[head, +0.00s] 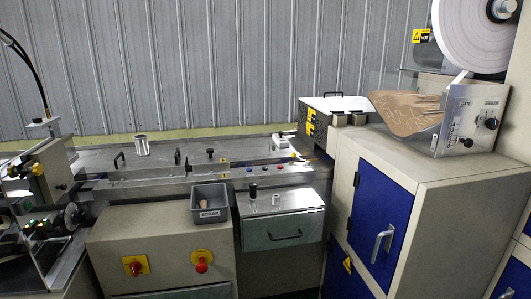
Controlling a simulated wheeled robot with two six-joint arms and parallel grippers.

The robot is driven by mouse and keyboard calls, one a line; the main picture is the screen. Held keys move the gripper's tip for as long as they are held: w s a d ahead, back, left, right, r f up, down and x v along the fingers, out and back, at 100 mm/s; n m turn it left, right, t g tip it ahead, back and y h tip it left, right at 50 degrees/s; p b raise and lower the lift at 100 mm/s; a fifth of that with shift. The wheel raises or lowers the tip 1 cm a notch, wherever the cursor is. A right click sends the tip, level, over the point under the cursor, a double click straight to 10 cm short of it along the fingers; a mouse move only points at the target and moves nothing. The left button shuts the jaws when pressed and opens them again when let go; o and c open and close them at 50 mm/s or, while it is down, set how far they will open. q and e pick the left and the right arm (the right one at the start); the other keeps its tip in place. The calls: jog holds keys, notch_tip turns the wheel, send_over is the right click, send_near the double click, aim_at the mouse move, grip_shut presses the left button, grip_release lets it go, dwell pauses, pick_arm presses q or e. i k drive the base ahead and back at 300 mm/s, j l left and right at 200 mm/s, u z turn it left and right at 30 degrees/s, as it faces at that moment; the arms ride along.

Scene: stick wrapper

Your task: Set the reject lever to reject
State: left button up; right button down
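I cannot tell for sure which part is the reject lever, as no label for it is legible. A short black-topped post (253,191) stands upright on the metal box in the middle, beside a small silver post (276,199). A black knob (210,153) stands on the flat machine bed behind. Other small dark handles (119,160) sit on the bed farther left. Neither of my grippers shows in the head view.
A grey scrap bin (209,216) sits on the beige cabinet, above two red switches on yellow plates (133,266) (202,261). A white reel (476,30) hangs above.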

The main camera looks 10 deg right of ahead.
aim_at(293, 154)
jog(key=i+l+u, duration=0.15)
jog(key=i+u, duration=0.2)
jog(key=i+l+u, duration=0.3)
jog(key=i, duration=0.25)
